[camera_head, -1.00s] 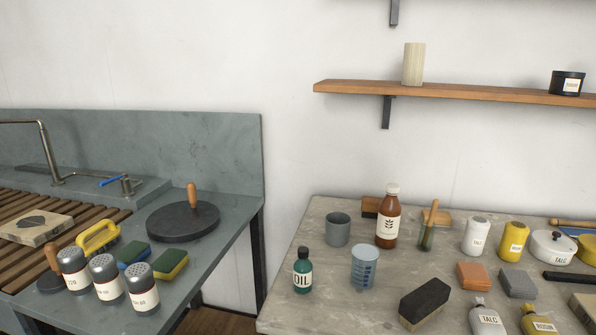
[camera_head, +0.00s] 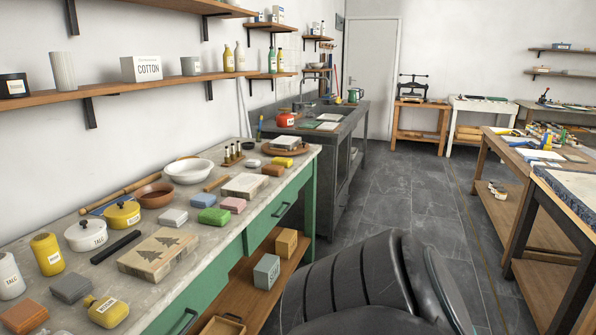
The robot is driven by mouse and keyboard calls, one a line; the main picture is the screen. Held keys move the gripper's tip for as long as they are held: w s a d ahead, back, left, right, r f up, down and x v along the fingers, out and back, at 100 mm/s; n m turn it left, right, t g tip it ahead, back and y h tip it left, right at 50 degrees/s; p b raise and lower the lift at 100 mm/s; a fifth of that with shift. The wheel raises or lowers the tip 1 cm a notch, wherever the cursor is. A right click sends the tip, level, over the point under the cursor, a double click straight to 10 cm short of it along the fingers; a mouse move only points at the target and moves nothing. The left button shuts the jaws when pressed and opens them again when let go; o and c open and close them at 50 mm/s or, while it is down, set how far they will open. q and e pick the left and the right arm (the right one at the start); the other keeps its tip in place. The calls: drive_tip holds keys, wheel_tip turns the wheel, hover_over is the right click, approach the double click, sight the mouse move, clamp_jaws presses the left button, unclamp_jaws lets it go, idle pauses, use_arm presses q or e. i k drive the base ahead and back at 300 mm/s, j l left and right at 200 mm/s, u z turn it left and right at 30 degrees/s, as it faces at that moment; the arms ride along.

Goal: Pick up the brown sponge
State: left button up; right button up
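A reddish-brown sponge-like block (camera_head: 25,316) lies at the near left end of the stone-topped counter (camera_head: 140,290), beside a grey block (camera_head: 71,288). Another small orange-brown block (camera_head: 272,170) lies toward the far end of the same counter. I cannot tell for certain which one is the brown sponge. Neither of my grippers is in view. A large dark rounded part of my own arm or body fills the bottom middle and hides the floor behind it.
Green (camera_head: 214,217) and pink (camera_head: 233,205) blocks lie farther along. Grey floor (camera_head: 400,190) is open between counter and right-hand tables.

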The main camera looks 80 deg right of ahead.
sight(270, 169)
drive_tip(key=z, duration=2.3)
